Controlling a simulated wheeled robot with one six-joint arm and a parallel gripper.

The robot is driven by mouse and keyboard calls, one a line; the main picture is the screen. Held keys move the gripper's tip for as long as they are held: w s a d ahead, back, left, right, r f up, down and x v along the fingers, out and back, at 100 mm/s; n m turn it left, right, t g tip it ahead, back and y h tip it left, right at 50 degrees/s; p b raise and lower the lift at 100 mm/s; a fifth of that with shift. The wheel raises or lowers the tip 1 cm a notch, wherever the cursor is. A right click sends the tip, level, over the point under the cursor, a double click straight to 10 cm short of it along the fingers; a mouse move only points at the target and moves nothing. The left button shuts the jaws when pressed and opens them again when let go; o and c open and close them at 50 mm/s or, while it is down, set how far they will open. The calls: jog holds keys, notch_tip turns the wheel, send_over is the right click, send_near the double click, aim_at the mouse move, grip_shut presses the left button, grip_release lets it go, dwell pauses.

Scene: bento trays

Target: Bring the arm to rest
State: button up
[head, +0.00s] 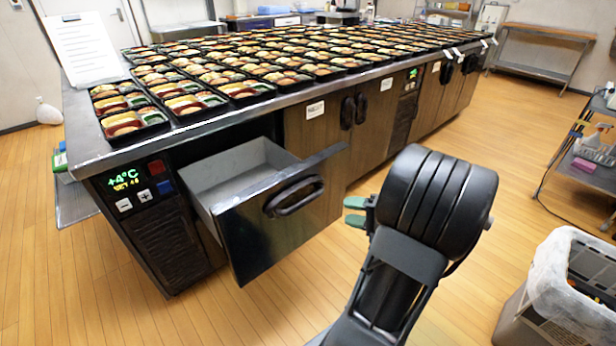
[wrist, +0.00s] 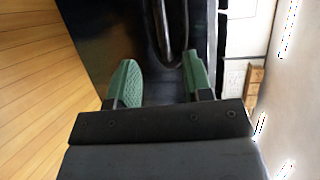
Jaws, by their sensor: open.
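My gripper (head: 356,211) shows in the head view at the end of my black arm, to the right of an open drawer (head: 262,235). Its green fingertips are apart with nothing between them. In the wrist view my gripper (wrist: 158,85) has its two green fingers spread, with the dark drawer front (wrist: 105,40) and its looped handle (wrist: 170,35) beyond them. The fingers look clear of the handle.
The drawer stands pulled out of the long counter (head: 180,129), which carries many bento trays (head: 135,124). A lined bin (head: 558,290) stands at lower right, and a cart (head: 585,165) at the right edge. Wooden floor (head: 500,170) lies open between counter and cart.

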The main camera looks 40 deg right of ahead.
jog(key=a+r+n+g+p, duration=0.7)
jog(key=a+r+g+p, duration=0.4)
jog(key=a+r+p, duration=0.5)
jog(key=a+r+n+h+p, duration=0.6)
jog(key=a+r+h+p, duration=0.1)
jog(key=r+p, duration=0.3)
jog(key=shift+s+r+t+h, duration=0.3)
jog(key=shift+r+h, duration=0.1)
jog(key=shift+r, duration=0.5)
